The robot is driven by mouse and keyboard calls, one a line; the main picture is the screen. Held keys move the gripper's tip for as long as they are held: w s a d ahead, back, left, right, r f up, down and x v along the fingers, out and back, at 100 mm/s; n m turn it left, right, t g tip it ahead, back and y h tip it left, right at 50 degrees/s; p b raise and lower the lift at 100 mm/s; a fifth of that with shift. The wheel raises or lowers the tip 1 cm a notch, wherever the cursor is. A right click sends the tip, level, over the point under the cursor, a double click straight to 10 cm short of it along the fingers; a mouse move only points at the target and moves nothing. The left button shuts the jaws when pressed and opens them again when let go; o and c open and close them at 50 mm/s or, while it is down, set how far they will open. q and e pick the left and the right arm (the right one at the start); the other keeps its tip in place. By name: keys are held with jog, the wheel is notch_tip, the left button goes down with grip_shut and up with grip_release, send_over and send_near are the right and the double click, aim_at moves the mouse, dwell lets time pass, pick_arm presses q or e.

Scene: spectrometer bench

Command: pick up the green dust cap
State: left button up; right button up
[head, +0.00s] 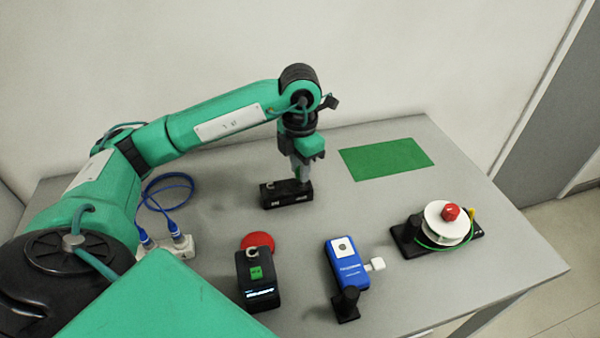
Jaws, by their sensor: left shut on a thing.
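My left gripper (302,178) points straight down over the right end of a low black box (284,197) near the middle of the bench. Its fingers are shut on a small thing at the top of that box. The fingers hide most of it, so its colour and whether it still touches the box cannot be told. No green dust cap shows clearly elsewhere on the bench. My right gripper is not in view.
A black device (258,291) with a green square stands in front, beside a red disc (262,240). A blue device (347,268) and a white reel (440,228) with a red knob stand to the right. A green mat (387,159) lies clear behind. Blue cable (168,195) lies left.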

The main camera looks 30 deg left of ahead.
pick_arm(q)
notch_tip(320, 180, up, 10)
jog(key=shift+f, duration=0.1)
notch_tip(320, 180, up, 8)
jog(key=p, duration=0.1)
jog(key=shift+p, duration=0.3)
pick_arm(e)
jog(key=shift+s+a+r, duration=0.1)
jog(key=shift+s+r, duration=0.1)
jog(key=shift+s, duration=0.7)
